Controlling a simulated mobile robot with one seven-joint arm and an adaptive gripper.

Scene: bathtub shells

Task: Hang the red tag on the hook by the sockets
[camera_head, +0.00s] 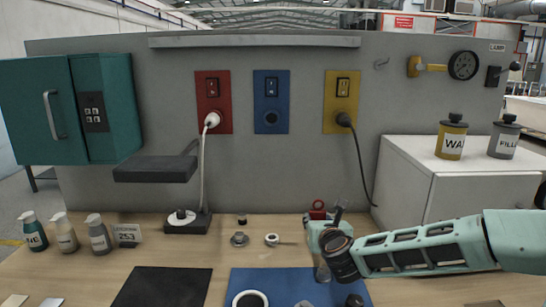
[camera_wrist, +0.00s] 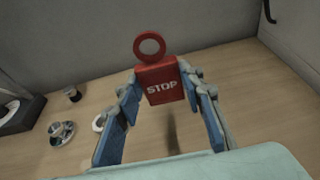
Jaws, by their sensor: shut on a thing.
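The red tag (camera_wrist: 161,85) has STOP on its face and a ring on top. It is upright between the fingers of my gripper (camera_wrist: 160,92) in the wrist view. In the head view the tag (camera_head: 318,210) shows at the back of the table, partly behind my gripper (camera_head: 321,222). My gripper is shut on the tag, and a shadow lies on the wood below it. The hook (camera_head: 381,64) is a small grey one on the panel, right of the yellow socket plate (camera_head: 341,90), well above my gripper.
A black cable (camera_head: 362,165) hangs from the yellow socket. A white cabinet (camera_head: 408,160) stands at the right, with two bottles on top. A shelf (camera_head: 155,170) juts out at the left. Small metal parts (camera_head: 239,239) lie left of my gripper.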

